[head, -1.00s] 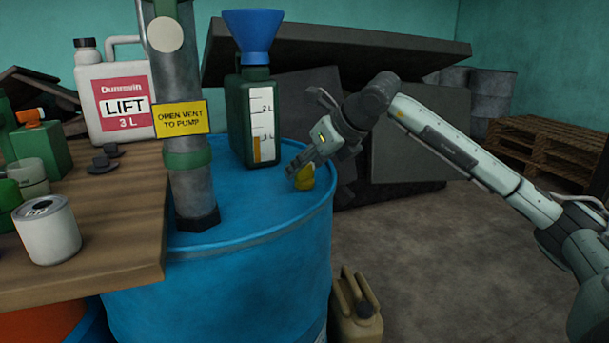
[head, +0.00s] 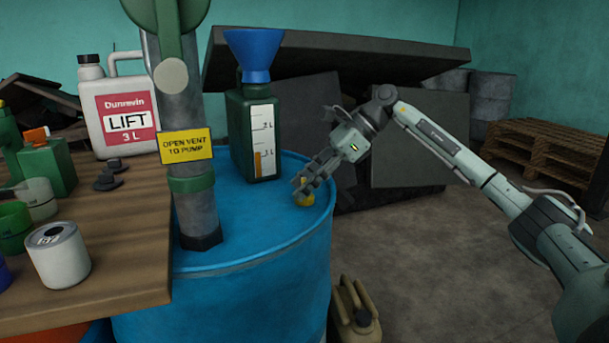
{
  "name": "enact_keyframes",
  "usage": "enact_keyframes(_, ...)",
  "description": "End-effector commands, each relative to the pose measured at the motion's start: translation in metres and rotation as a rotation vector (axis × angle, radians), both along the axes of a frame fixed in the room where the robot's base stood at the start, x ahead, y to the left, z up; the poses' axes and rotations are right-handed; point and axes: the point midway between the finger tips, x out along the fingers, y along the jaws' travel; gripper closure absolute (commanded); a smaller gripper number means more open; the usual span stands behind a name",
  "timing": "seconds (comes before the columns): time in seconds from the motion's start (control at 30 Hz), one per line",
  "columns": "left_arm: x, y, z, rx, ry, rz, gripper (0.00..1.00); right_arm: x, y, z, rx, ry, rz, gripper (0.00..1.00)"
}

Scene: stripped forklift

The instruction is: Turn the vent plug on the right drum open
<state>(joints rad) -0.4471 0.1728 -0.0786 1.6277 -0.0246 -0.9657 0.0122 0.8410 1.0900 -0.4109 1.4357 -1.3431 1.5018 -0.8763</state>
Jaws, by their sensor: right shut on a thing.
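The yellow vent plug (head: 303,196) sits on top of the blue drum (head: 255,285), near the drum's right rim. My right gripper (head: 304,186) reaches in from the right and is shut on the plug. Its fingers cover the upper part of the plug, so I cannot tell how far the plug is turned. A grey pump pipe (head: 193,140) with a yellow "open vent to pump" label stands on the drum to the left. My left gripper is not in view.
A green measuring jug (head: 238,135) with a blue funnel stands behind on the drum. A wooden table (head: 125,245) with a white can (head: 60,258) and a LIFT jug (head: 118,110) is at left. A tan canister (head: 355,315) stands on the floor.

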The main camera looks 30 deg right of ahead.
Motion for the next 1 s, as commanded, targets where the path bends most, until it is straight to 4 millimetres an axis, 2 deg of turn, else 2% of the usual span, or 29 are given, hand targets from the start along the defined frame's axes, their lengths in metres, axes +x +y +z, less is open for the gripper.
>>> enact_keyframes(0.13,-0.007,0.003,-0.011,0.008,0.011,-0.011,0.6,0.002,0.0,0.003,0.001,-0.004,0.105,0.89)
enact_keyframes(0.4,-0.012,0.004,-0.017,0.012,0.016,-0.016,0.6,0.001,0.0,0.001,-0.001,-0.004,0.235,0.89)
enact_keyframes(1.0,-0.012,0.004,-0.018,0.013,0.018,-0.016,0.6,0.0,0.0,0.0,-0.003,-0.004,0.287,0.89)
